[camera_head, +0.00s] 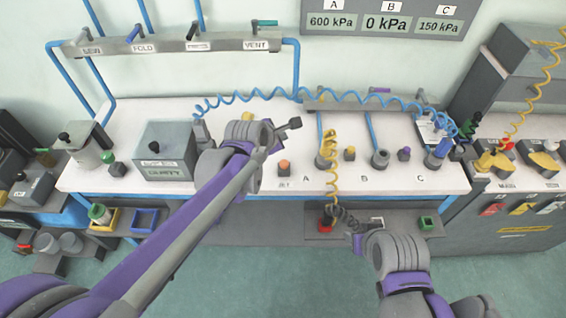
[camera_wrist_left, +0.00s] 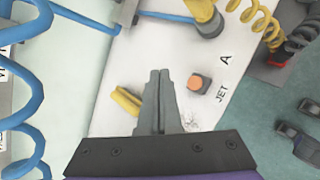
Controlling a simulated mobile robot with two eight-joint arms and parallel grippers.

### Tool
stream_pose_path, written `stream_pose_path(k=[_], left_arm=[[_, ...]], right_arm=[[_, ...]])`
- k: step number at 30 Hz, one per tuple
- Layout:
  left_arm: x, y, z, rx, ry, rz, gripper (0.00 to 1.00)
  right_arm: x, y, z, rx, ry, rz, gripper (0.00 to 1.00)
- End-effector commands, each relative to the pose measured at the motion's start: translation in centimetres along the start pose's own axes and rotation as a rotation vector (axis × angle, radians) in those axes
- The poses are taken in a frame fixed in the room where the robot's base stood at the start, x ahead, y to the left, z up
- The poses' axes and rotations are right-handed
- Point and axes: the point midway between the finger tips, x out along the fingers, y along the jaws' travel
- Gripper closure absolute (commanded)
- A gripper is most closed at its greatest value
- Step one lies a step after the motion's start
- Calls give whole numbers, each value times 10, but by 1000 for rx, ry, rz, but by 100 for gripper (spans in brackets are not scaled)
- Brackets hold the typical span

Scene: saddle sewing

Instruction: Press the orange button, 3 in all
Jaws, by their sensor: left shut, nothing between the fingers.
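The orange button (camera_head: 284,165) is a small knob on a dark square base on the white bench, beside the label JET. It also shows in the left wrist view (camera_wrist_left: 198,83), just right of my left gripper's fingers. My left gripper (camera_head: 293,124) is shut and empty. In the left wrist view its fingertips (camera_wrist_left: 160,75) are apart from the button, to its left. My right gripper (camera_head: 355,228) is low, in front of the bench edge, away from the button. Its two dark fingers look apart in the left wrist view (camera_wrist_left: 298,120).
Coiled yellow (camera_head: 331,175) and blue (camera_head: 300,95) hoses cross the bench. Valves and knobs at B and C stand right of the button. A grey box (camera_head: 165,152) stands left. The wall display (camera_head: 385,22) reads A 600, B 0, C 150 kPa.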

Motion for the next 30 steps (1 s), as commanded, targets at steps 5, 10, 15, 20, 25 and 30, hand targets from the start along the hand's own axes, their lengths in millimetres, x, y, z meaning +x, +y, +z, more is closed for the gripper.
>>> stream_pose_path(k=[5, 10, 15, 20, 25, 30], left_arm=[[5, -4, -4, 0, 1, -2, 100], [16, -14, -13, -1, 2, -3, 100], [33, -26, -26, -1, 2, -3, 100], [49, -38, -38, 0, 2, -3, 100], [60, -45, -45, 0, 2, -2, 100], [62, -45, -46, 1, 1, 0, 100]], right_arm=[[4, 0, 5, 0, -5, 0, 49], [12, 0, 16, 0, -16, 0, 49], [24, 0, 31, 0, -29, 0, 49], [36, 0, 45, 0, -41, 0, 49], [45, 0, 54, 0, -48, 0, 49], [46, 0, 55, 0, -49, 0, 49]])
